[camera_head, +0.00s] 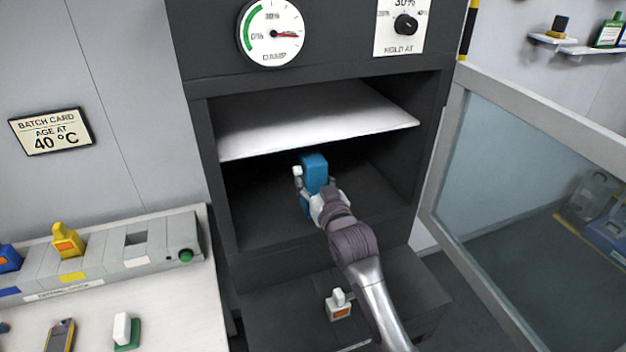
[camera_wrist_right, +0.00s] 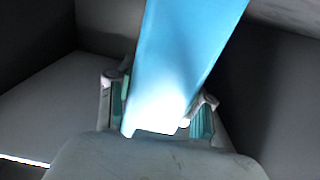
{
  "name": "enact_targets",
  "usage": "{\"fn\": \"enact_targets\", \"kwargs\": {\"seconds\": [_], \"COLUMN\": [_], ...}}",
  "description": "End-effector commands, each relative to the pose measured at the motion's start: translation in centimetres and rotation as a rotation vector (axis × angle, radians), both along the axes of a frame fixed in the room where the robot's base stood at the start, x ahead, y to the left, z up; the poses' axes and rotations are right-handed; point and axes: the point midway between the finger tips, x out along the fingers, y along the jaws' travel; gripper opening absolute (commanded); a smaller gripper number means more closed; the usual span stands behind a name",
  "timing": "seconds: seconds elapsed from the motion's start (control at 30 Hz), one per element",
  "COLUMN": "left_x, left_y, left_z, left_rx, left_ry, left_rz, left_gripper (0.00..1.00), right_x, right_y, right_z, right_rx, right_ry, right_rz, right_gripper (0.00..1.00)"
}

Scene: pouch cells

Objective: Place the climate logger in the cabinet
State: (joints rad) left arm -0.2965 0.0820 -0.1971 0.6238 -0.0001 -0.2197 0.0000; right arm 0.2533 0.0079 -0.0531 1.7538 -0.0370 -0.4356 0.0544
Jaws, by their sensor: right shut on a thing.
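The cabinet (camera_head: 222,215) is dark grey with an open front, and a pale shelf (camera_head: 300,115) crosses its upper part. My right gripper (camera_head: 312,190) is inside the cabinet opening, below the shelf. It is shut on a blue box-shaped thing (camera_head: 314,172), which appears to be the climate logger; no label on it is readable. In the right wrist view the blue thing (camera_wrist_right: 180,65) stands between the two finger pads, slightly tilted. Whether its lower end touches the cabinet floor cannot be told. My left gripper is not in view.
The cabinet's glass door (camera_head: 530,190) stands open at the right. A small white device with an orange label (camera_head: 339,306) sits on the dark ledge below the opening. At left, a white table (camera_head: 180,315) holds a grey rack (camera_head: 150,252) with yellow (camera_head: 68,240) and blue (camera_head: 8,258) devices.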

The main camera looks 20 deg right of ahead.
Motion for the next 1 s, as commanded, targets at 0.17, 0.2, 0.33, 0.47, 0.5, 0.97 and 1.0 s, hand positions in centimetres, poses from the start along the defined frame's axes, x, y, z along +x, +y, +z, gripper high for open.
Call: {"fn": "enact_targets", "kwargs": {"seconds": [0.17,0.2,0.33,0.47,0.5,0.97,1.0], "left_x": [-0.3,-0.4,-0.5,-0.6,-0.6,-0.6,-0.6], "left_y": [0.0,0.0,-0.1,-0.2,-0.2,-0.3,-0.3], "left_z": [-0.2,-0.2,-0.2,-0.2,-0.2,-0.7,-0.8], "left_rx": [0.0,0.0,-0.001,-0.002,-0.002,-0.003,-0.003], "left_ry": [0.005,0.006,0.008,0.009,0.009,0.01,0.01], "left_rz": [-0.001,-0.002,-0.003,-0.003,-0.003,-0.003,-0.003], "left_gripper": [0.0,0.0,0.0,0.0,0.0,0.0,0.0], "right_x": [0.0,0.0,0.0,0.0,0.0,-3.8,-4.7], "right_y": [0.0,0.0,0.0,0.0,0.0,-0.1,-0.1], "right_z": [-0.2,-0.3,-0.3,-0.3,-0.3,-0.3,-0.3], "right_rx": [0.0,0.0,0.0,0.0,0.0,0.0,0.0], "right_ry": [-0.001,-0.001,0.0,0.001,0.001,0.002,0.002], "right_rz": [0.0,0.0,0.0,0.0,0.0,0.0,0.0], "right_gripper": [0.11,0.11,0.71,0.77,0.77,0.77,0.77]}}
